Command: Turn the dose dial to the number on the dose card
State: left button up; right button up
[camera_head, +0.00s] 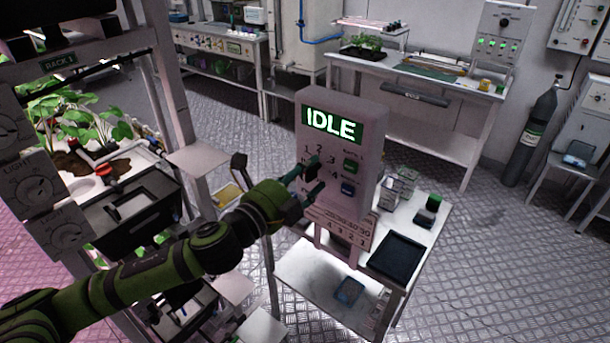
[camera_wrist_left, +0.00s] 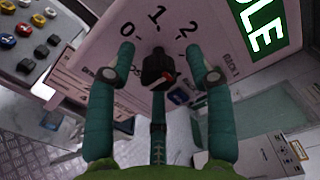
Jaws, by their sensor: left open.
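A pale dosing box (camera_head: 370,135) stands in the middle of the head view, with a lit green display reading IDLE (camera_head: 334,123). Numbers ring a black dose dial, which shows in the left wrist view (camera_wrist_left: 157,68) near 0, 1 and 2. It has a red and white mark; I cannot tell which number it points at. My left gripper (camera_head: 313,178) is open at the box front. Its fingers (camera_wrist_left: 156,58) stand on either side of the dial, and contact is unclear. A printed card (camera_head: 345,229) sits below the box; its dose number is unreadable. My right gripper is not in view.
The box front also has a green button (camera_head: 350,166) and a blue button (camera_head: 348,188), right of the dial. A black tray (camera_head: 397,256) lies on the white cart (camera_head: 428,222) beneath. A plant rack is at left. Open floor lies to the right.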

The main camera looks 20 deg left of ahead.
pick_arm(q)
jog(key=shift+s+a+f, duration=0.1)
jog(key=shift+s+a, duration=0.15)
jog(key=shift+s, duration=0.3)
jog(key=v, duration=0.6)
jog(key=shift+s, duration=0.2)
